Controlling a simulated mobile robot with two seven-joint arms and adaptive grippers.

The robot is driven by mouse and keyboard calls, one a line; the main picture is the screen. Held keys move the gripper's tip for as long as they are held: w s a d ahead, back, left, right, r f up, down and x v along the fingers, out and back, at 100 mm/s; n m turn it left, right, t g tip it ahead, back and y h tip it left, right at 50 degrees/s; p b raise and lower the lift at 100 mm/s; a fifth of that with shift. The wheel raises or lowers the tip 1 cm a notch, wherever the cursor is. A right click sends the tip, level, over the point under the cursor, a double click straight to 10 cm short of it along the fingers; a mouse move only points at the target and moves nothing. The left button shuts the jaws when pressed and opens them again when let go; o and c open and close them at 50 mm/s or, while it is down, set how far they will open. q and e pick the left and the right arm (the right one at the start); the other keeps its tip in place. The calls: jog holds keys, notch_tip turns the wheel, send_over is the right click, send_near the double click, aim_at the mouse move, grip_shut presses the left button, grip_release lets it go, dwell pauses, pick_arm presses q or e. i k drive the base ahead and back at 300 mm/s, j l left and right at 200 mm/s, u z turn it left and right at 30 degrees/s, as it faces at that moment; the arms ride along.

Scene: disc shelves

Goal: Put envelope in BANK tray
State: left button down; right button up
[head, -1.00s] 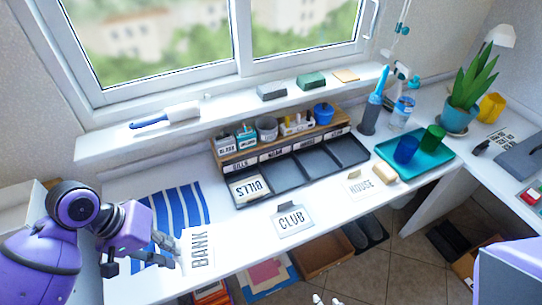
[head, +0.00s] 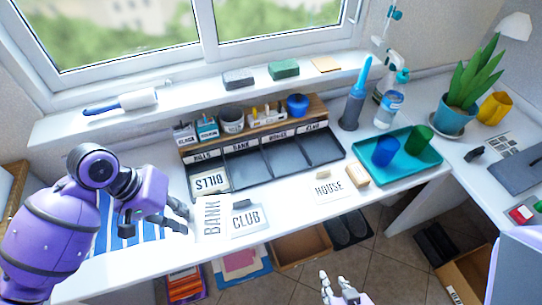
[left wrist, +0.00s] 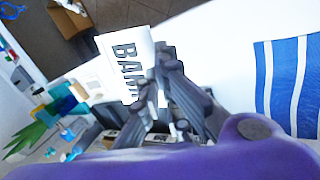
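The white BANK envelope (head: 211,228) is upright in front of the desk organizer, overlapping the left side of the CLUB envelope (head: 250,222). My left gripper (head: 184,216) is shut on its left edge; the left wrist view shows the envelope (left wrist: 122,62) at the fingertips. The dark BANK tray (head: 238,169) is the second compartment from the left, behind the envelope, and looks empty. The BILLS tray to its left holds a BILLS envelope (head: 210,183). My right gripper (head: 338,287) is low, in front of the desk edge, empty with its fingers apart.
The HOUSE envelope (head: 329,189) lies to the right on the desk. A teal tray (head: 405,172) with two cups stands further right. Cups and boxes line the wooden shelf (head: 316,104) above the trays. A striped blue mat (head: 128,240) lies at the left.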

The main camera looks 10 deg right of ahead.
aim_at(326, 187)
jog(key=i+l, duration=0.1)
jog(key=l, duration=0.4)
jog(key=i+l, duration=0.1)
jog(key=l, duration=0.4)
jog(key=i+l, duration=0.1)
jog(key=l, duration=0.4)
